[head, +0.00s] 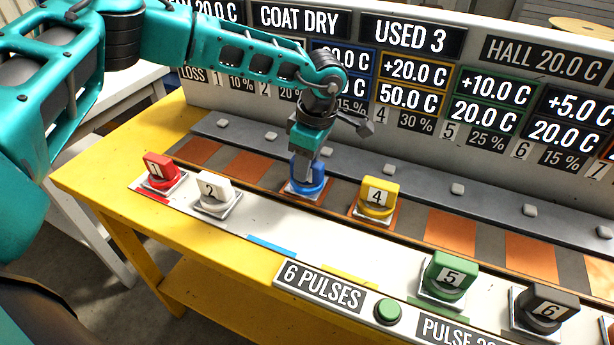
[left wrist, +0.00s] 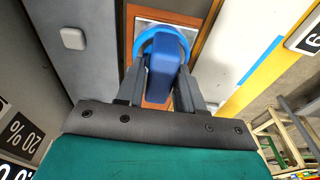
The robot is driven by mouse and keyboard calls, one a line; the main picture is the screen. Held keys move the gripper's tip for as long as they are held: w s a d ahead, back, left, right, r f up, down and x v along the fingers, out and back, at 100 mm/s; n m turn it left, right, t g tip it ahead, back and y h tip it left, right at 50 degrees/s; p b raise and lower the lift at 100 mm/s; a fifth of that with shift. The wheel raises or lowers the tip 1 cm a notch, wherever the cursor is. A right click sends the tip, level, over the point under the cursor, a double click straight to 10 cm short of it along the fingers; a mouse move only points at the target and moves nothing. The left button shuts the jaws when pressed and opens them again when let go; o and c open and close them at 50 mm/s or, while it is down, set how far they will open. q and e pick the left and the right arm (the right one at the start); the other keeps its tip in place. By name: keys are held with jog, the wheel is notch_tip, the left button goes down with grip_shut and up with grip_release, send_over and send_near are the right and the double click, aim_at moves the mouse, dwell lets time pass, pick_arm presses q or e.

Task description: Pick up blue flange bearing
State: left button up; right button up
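The blue flange bearing (head: 307,181) sits on a pale square plate on an orange tile of the dark strip, between the white piece 2 and the yellow piece 4. My left gripper (head: 315,158) points down over it, with its fingertips at the bearing's upright blue block. In the left wrist view the blue bearing (left wrist: 164,62) stands between the two fingers (left wrist: 161,84), one on each side. The fingers are very close to the block; whether they press on it is not clear. The bearing shows no visible lift. My right gripper is not in view.
Nearby stand the red piece 1 (head: 161,171), white piece 2 (head: 215,193), yellow piece 4 (head: 377,197), green piece 5 (head: 446,274) and dark piece 6 (head: 545,309). A sign panel (head: 480,18) rises behind. A green button (head: 388,311) is at the front edge.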

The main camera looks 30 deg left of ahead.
pick_arm(q)
grip_shut()
jog(key=shift+r, duration=0.15)
